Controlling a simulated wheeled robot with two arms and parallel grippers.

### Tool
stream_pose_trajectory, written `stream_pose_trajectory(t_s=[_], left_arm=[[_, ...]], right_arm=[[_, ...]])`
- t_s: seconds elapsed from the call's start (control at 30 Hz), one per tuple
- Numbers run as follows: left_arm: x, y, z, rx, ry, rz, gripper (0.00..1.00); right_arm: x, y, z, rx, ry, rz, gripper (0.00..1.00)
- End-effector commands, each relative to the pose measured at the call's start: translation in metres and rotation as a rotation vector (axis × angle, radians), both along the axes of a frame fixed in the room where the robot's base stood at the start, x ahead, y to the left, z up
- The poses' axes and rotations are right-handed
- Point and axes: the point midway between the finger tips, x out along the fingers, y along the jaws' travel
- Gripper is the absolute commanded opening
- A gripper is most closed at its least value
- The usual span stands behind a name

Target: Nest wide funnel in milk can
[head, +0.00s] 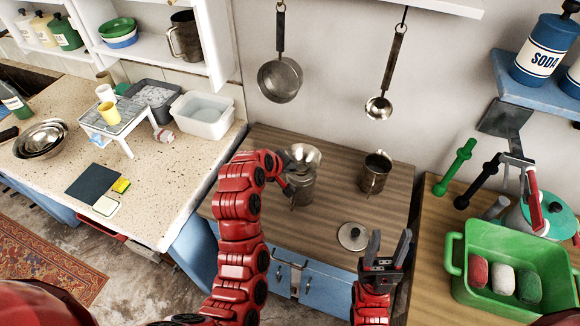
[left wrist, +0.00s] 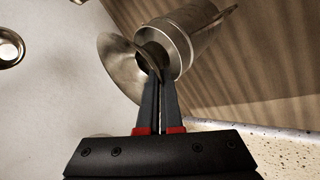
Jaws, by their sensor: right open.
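The wide funnel (head: 304,155), a shiny metal cone, is over the mouth of the grey metal milk can (head: 300,190) on the wooden counter. In the left wrist view the funnel (left wrist: 120,65) flares at the can's top end (left wrist: 195,25); how deep its spout sits is hidden. My left gripper (head: 284,162) is at the funnel's left side. In the left wrist view its fingers (left wrist: 159,80) are close together on the funnel's edge. My right gripper (head: 387,248) is open and empty, fingers up, near the counter's front.
A metal mug (head: 375,172) stands right of the can. A round lid (head: 352,236) lies near the counter's front edge. A pan (head: 280,79) and a ladle (head: 378,107) hang on the wall behind. A green tub (head: 510,265) stands at the right.

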Motion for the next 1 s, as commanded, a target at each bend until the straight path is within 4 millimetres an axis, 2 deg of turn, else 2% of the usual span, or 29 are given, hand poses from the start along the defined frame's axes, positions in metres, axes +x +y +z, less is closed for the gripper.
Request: stream_pose_trajectory(t_s=[0.37, 1.0], left_arm=[[0.000, 0.000, -0.002, 0.000, 0.000, 0.000, 0.00], [0.000, 0.000, -0.020, 0.000, -0.003, 0.001, 0.00]], right_arm=[[0.000, 0.000, -0.001, 0.000, 0.000, 0.000, 0.50], [0.000, 0.000, -0.011, 0.000, 0.000, 0.000, 0.50]])
